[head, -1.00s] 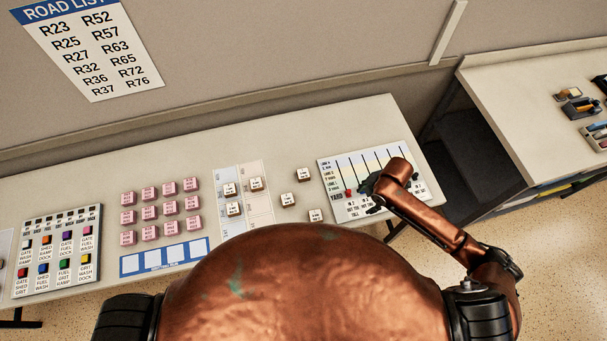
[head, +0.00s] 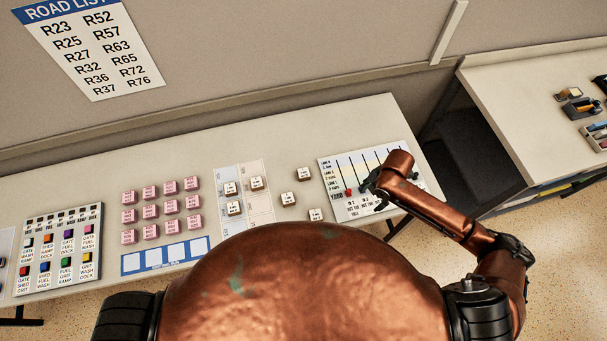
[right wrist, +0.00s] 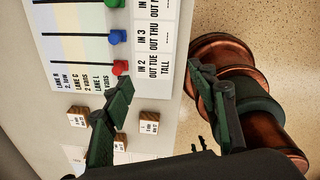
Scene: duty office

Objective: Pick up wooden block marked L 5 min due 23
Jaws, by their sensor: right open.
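Several small wooden blocks with white labelled tops are on the desk. In the head view, three stand loose left of the yard board: an upper block (head: 303,174), a left block (head: 288,200) and a lower block (head: 315,215). Others stand on a pale two-column sheet (head: 260,208). The label text is too small to tell which is marked L 5 min due 23. My right gripper (head: 370,184) is over the yard board, open and empty. In the right wrist view, its fingers (right wrist: 160,80) are spread, with a block (right wrist: 149,122) between them and another (right wrist: 77,117) further left.
The yard board (head: 352,165) has coloured pegs, including a red peg (right wrist: 120,67). Pink blocks (head: 150,212) stand in rows above a blue-and-white strip (head: 165,257). A board of coloured buttons (head: 58,250) lies at the left. A second desk (head: 530,90) stands at the right.

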